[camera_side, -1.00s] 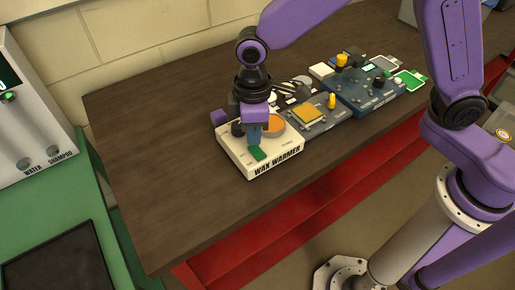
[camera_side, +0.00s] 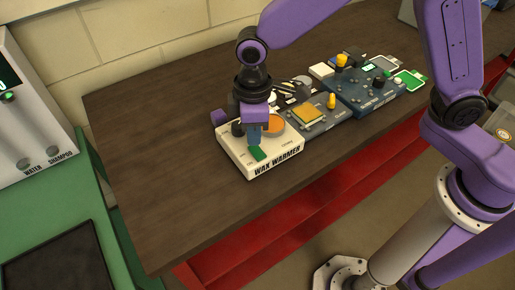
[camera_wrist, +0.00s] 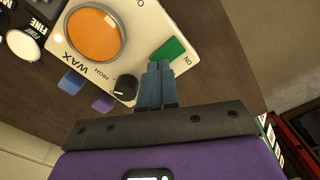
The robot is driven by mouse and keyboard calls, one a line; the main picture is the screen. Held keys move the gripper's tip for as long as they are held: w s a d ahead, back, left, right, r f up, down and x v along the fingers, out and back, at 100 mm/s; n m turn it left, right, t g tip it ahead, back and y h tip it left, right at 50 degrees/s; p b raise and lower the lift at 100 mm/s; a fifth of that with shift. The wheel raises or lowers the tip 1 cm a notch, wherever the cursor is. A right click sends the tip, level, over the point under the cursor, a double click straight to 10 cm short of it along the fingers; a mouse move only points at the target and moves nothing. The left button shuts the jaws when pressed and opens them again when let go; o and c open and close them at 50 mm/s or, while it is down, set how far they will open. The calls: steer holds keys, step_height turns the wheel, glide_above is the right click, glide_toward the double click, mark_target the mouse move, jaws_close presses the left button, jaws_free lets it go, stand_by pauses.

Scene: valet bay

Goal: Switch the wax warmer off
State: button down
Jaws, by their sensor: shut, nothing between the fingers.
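The wax warmer (camera_side: 240,154) is a cream box with "WAX WARMER" on its front, at the near end of the bench. It has an orange round pot (camera_wrist: 94,36), a black knob (camera_wrist: 126,86) and a green switch (camera_wrist: 169,50) with "ON" printed beside it. My gripper (camera_side: 254,143) points down over the warmer with its blue fingers together and empty. In the wrist view the fingertips (camera_wrist: 159,65) are right at the switch's near end. I cannot tell whether they touch it or which way it is tipped.
A grey unit with a yellow pad (camera_side: 308,113) and a blue control box (camera_side: 361,93) stand farther along the wooden bench (camera_side: 160,150). A green card (camera_side: 410,80) lies at the far end. The bench left of the warmer is clear.

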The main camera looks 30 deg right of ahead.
mark_target(256, 147)
steer(key=shift+f, duration=0.9)
stand_by(0.9)
steer(key=shift+r, duration=3.5)
steer(key=shift+s+d, duration=0.1)
steer(key=shift+d, duration=0.05)
steer(key=s+d+r, duration=0.1)
steer(key=s+d, duration=1.9)
steer(key=d, duration=0.3)
steer(key=shift+r+n, duration=0.3)
steer(key=shift+r, duration=0.1)
